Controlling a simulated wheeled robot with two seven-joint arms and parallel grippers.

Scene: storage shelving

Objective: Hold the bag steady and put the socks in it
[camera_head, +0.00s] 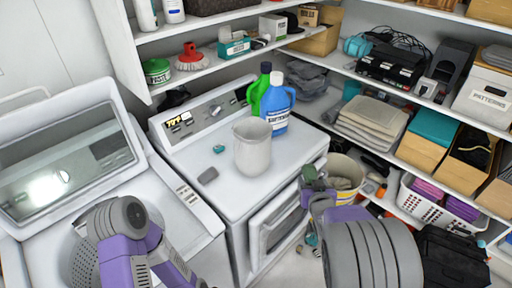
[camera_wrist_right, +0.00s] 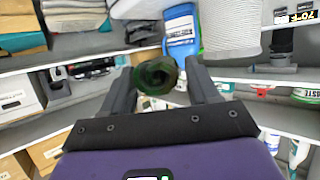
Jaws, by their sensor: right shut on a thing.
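A pale, open-topped, ribbed vessel (camera_head: 252,147), which may be the bag, stands upright on the white dryer top; it also shows in the right wrist view (camera_wrist_right: 231,27). My right gripper (camera_head: 312,183) is in front of the dryer's right edge, right of and apart from this vessel. In the right wrist view, its fingers are shut on a dark green rolled bundle (camera_wrist_right: 155,76), which looks like the socks. The bundle is hard to make out in the head view. My left arm shows at the lower left, but its gripper is out of frame.
A blue softener bottle (camera_head: 277,104) and a green bottle (camera_head: 259,88) stand behind the vessel. A bucket (camera_head: 345,172) stands beyond my right gripper. Shelves line the back and right. The dryer's front left top is clear.

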